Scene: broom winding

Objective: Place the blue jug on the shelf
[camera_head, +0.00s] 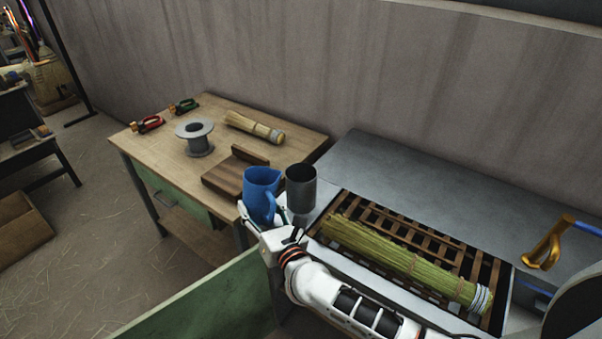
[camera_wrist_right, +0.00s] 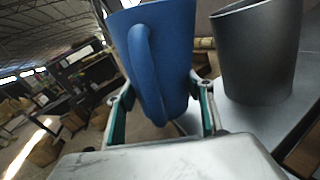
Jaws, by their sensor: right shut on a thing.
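The blue jug (camera_head: 261,194) is upright in my right gripper (camera_head: 268,222), in the middle of the head view. In the right wrist view the jug (camera_wrist_right: 165,55) fills the space between the two fingers of the gripper (camera_wrist_right: 160,110), with its handle facing the camera. The gripper is shut on the jug's body. A dark grey metal cup (camera_head: 301,188) stands close to the right of the jug; it also shows in the wrist view (camera_wrist_right: 255,55). I cannot tell which surface is the shelf. My left gripper is not in view.
A wooden workbench (camera_head: 165,150) holds a grey spool (camera_head: 195,138), a small broom bundle (camera_head: 255,127), two clamp-like tools and a wooden block piece (camera_head: 236,172). A long straw bundle (camera_head: 405,262) lies on a slatted grate at right. A green panel (camera_head: 200,305) stands in front.

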